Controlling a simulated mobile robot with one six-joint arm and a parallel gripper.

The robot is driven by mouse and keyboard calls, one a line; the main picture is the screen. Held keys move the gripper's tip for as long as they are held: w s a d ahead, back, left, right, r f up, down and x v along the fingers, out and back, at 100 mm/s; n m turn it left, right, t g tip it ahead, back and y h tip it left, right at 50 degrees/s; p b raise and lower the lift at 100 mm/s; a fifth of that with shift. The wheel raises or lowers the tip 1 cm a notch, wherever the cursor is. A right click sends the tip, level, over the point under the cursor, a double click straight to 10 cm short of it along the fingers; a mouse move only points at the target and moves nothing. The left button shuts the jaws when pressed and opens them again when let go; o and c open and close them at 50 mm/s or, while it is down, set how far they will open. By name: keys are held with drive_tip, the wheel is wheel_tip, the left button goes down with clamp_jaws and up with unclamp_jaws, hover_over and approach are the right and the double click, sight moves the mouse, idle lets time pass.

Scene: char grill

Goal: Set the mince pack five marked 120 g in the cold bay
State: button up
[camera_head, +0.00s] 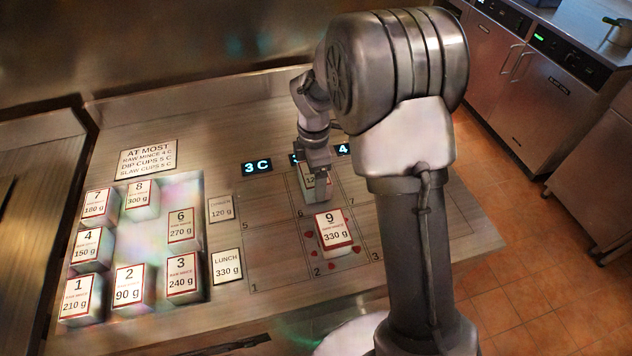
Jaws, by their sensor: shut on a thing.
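My gripper (317,163) is shut on a white mince pack (310,195) over the back middle part of the marked grid. The pack's label is mostly covered by the jaws; only the start of a number like "12" shows, and its pack number is hidden. The pack looks upright; I cannot tell if it touches the surface. Behind the grid a lit display reads 3 C (257,167). A second display is mostly hidden by my arm, and a third (343,149) shows a 4. A sign (147,159) reads at most 4 C for raw mince.
Pack nine, 330 g (335,231), stands in front of the held pack, with red marks around it. A tray (218,294) at left holds several numbered packs. Cards read 120 g (221,209) and lunch 330 g (227,266). The grid's front left cell (275,262) is clear.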

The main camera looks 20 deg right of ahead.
drive_tip(key=shift+f, duration=0.15)
drive_tip(key=shift+f, duration=0.15)
drive_tip(key=o, duration=1.6)
